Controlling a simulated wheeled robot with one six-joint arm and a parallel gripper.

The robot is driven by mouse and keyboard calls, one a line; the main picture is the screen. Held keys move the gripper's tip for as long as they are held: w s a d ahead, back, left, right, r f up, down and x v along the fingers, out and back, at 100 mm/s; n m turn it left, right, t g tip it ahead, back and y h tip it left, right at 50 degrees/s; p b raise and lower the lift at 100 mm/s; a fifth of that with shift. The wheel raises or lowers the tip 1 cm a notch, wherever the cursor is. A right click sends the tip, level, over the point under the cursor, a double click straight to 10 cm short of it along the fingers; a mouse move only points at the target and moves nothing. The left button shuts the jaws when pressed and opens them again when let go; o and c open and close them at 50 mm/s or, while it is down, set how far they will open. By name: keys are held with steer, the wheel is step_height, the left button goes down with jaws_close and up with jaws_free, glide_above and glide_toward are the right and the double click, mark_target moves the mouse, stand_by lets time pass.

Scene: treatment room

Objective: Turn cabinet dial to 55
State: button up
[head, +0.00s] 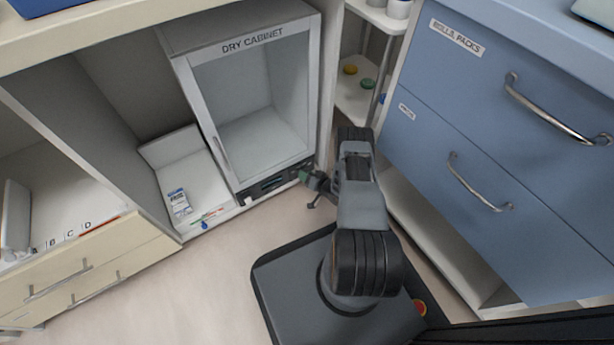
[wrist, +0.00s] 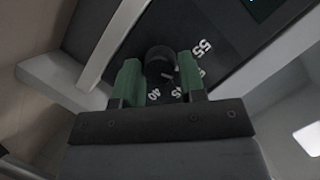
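The cabinet dial is a dark round knob (wrist: 160,62) on a black panel in the wrist view. White numbers stand around it, among them 40, 45 and 55. A small pale mark shows on the knob's lower right, roughly toward 45. My gripper (wrist: 160,80) has a green finger on each side of the knob, with hardly any gap. I cannot tell whether they press on it. In the head view my gripper (head: 308,177) is at the right end of the panel (head: 268,184) under the dry cabinet's (head: 250,100) glass door, and hides the dial.
A blue drawer unit (head: 480,130) with metal handles stands close to the right of my arm. A narrow shelf rack (head: 355,98) is behind it. An open compartment (head: 190,185) with a small box lies left of the cabinet. The floor at the front left is clear.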

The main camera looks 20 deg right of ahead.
steer(key=c, duration=0.5)
steer(key=shift+o, duration=0.2)
steer(key=n+h, duration=0.2)
steer(key=n+h+p, duration=0.1)
steer(key=n, duration=0.2)
steer(key=shift+a+r+h, duration=0.1)
steer(key=shift+a+h, duration=0.05)
steer(key=shift+h, duration=0.25)
steer(key=shift+n, duration=0.3)
steer(key=o, duration=0.9)
steer(key=shift+s, duration=0.1)
